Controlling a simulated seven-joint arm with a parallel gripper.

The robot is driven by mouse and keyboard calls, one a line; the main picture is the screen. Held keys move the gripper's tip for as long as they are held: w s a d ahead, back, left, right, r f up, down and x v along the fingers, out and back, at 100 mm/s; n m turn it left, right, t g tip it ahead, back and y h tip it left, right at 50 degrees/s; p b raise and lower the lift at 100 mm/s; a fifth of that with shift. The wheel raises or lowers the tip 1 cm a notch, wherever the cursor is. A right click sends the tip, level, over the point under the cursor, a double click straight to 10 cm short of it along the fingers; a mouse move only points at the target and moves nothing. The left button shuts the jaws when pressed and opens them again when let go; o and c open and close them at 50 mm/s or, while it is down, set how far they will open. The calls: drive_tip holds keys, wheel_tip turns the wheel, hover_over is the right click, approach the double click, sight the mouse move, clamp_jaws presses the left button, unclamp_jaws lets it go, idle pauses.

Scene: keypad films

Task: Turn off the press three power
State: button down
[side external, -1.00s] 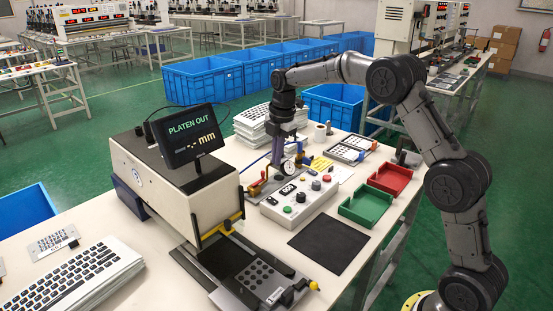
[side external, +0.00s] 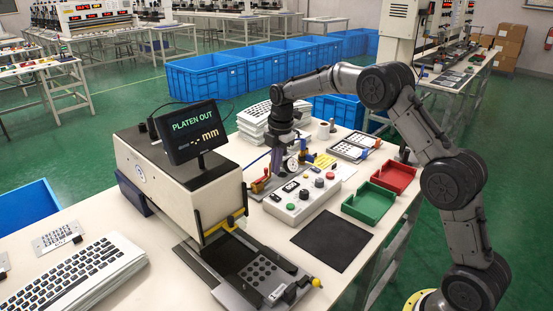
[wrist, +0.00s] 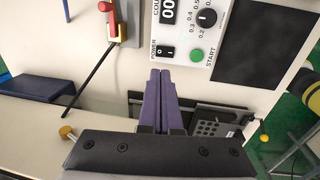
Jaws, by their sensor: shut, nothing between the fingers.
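The white control box (side external: 300,203) stands on the table beside the press. Which way the rocker is tipped is too small to tell. My gripper (wrist: 160,72) has its two purple fingers shut together and empty. In the wrist view their tips appear just below the rocker, with no clear contact. In the side view my gripper (side external: 278,165) hangs over the far-left side of the box, its tips partly hidden by clutter.
The press (side external: 180,180) with its PLATEN OUT display (side external: 190,132) stands left of the box. A red and yellow lever (wrist: 116,25) stands close by. A black dial (wrist: 207,18) sits above START. A black mat (side external: 332,242) and green tray (side external: 369,204) lie right.

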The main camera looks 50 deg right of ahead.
sight(272, 196)
drive_tip(key=f, duration=0.5)
drive_tip(key=w+f, duration=0.1)
drive_tip(key=f, duration=0.1)
drive_tip(key=shift+f, duration=0.25)
drive_tip(key=shift+w+f, duration=0.1)
drive_tip(key=shift+f, duration=0.6)
